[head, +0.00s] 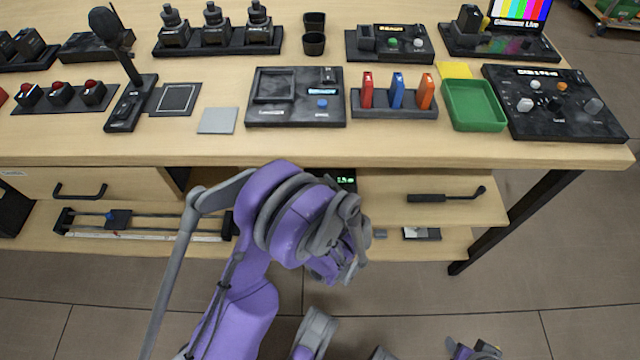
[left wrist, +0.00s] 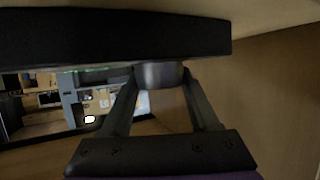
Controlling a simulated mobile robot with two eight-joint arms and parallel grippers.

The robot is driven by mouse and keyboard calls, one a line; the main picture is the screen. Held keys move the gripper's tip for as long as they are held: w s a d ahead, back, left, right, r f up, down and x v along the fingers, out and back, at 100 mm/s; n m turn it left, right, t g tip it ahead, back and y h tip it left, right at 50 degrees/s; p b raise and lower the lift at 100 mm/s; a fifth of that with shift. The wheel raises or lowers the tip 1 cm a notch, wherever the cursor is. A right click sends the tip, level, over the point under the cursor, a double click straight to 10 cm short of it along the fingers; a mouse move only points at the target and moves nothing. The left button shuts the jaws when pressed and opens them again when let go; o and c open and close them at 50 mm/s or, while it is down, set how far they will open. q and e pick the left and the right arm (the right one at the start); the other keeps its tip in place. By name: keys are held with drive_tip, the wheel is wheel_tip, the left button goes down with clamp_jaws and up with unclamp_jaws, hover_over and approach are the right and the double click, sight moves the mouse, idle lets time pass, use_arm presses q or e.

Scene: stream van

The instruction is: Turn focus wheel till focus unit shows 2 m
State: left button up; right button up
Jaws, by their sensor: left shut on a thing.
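My left arm reaches down in front of the table to its lower shelf in the head view, and its own links hide the gripper there. In the left wrist view my left gripper (left wrist: 161,77) has its two fingers on either side of a short grey round piece, the focus wheel (left wrist: 160,73), and is shut on it. The wheel sits against a long dark body (left wrist: 110,37). In the head view a small dark unit with a green display (head: 346,181) shows just behind my arm, likely the focus unit; its reading is too small to read.
The wooden table top (head: 300,145) above carries several dark units, a green tray (head: 474,104) and a microphone (head: 118,60). On the shelf levels are a rail slider (head: 140,225) at left and a dark handled tool (head: 446,197) at right. A drawer handle (head: 80,191) juts out at left.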

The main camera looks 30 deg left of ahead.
use_arm(q)
drive_tip(key=shift+m+t, duration=0.3)
drive_tip(key=o, duration=1.4)
drive_tip(key=shift+c, duration=0.2)
drive_tip(key=p+v, duration=0.2)
drive_tip(key=v, duration=0.9)
drive_tip(key=shift+a+r, duration=0.15)
drive_tip(key=shift+a, duration=0.1)
